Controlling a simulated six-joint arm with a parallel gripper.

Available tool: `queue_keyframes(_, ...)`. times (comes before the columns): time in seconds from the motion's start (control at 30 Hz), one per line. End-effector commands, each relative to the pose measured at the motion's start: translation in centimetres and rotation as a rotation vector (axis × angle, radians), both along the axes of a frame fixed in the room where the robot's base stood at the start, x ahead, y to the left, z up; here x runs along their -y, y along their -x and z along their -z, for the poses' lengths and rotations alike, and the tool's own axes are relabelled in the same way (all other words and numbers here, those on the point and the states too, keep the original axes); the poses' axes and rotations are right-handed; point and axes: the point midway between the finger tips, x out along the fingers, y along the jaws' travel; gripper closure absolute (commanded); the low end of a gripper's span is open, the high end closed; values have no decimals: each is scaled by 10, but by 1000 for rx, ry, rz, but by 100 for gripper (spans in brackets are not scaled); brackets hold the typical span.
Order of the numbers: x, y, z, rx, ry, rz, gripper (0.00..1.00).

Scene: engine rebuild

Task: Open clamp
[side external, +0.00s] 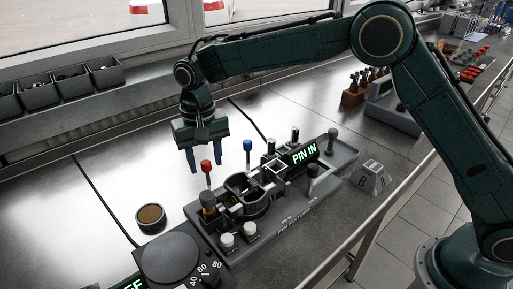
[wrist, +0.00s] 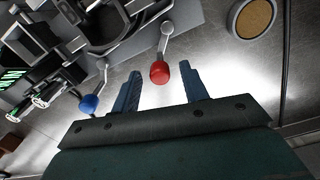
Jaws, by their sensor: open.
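The clamp fixture (side external: 285,215) stands on the metal bench, with a round ring-shaped clamp (side external: 247,190) in its middle. A red-knobbed lever (side external: 206,167) stands upright at its back left, and a blue-knobbed lever (side external: 247,146) stands at its back. In the wrist view the red knob (wrist: 159,72) lies just beyond and between my open fingertips (wrist: 161,75), with no clear contact. The blue knob (wrist: 89,103) is left of the fingers.
A lit display (side external: 304,153) on the fixture reads "PIN IN". A dial unit (side external: 170,258) stands at the front left. A round tin (side external: 151,217) sits left of the fixture. A grey block (side external: 370,178) stands to the right. Bins (side external: 70,83) line the back ledge.

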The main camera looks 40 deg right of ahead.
Motion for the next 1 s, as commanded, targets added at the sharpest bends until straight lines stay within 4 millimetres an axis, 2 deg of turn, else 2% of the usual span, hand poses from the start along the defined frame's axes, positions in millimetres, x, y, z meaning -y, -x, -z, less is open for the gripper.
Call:
queue_keyframes(0.33, 0, 0, 3, 0, 0, 0, 58)
queue_keyframes(0.5, 0, 0, 2, 0, 0, 0, 91)
queue_keyframes(0.57, 0, 0, 2, 0, 0, 0, 100)
queue_keyframes(1.0, -2, -2, 2, 0, 0, -61, 100)
